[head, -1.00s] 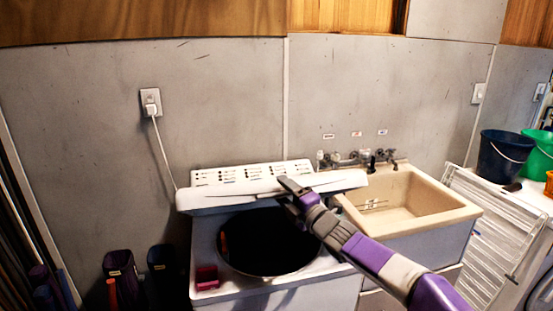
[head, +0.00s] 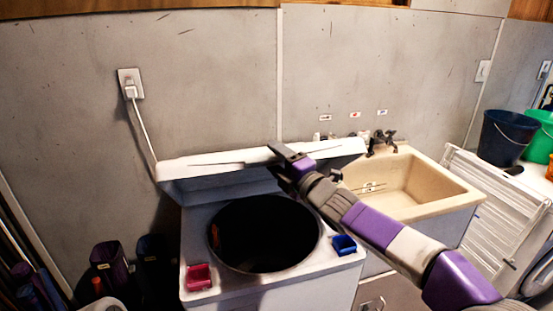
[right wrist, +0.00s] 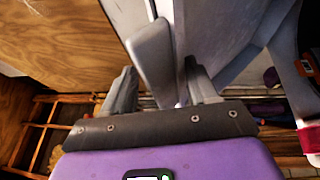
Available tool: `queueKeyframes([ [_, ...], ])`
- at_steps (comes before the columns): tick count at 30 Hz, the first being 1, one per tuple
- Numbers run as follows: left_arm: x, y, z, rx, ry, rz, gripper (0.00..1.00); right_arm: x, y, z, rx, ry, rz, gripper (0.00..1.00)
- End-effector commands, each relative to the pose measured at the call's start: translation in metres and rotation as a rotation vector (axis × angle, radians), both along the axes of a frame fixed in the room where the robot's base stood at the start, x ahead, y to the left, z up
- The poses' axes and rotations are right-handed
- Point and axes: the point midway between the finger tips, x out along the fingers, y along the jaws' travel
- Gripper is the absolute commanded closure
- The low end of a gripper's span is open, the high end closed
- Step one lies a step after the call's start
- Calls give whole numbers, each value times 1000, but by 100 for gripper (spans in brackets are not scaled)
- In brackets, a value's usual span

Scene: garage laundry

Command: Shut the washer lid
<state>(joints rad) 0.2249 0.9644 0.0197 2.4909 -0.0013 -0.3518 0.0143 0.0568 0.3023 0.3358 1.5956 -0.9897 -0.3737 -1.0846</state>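The washer lid (head: 225,187) is raised at the back of the washer (head: 265,290), and its underside faces me. The round tub opening below it is uncovered and dark. My right gripper (head: 284,160) is at the lid's top edge, near its middle. In the right wrist view the fingers of my right gripper (right wrist: 160,90) are spread, with the pale lid edge (right wrist: 153,55) between them. A gap shows on the left finger's side; I cannot tell whether the right finger touches the lid. My left gripper is out of view.
A red box (head: 198,278) and a blue box (head: 343,245) sit on the washer's top beside the opening. A beige sink (head: 400,190) adjoins on the right, then a white drying rack (head: 500,205) and buckets (head: 505,138).

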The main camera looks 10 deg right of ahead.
Motion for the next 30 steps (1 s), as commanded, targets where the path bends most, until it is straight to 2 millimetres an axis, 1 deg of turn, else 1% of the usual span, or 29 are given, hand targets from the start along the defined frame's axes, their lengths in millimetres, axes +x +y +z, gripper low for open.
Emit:
queueKeyframes([
  [24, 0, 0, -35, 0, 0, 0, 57, -32, -27, -37, -1, -1, -1, 43],
  [30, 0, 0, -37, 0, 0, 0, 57, -40, -35, -45, -1, 0, -1, 43],
])
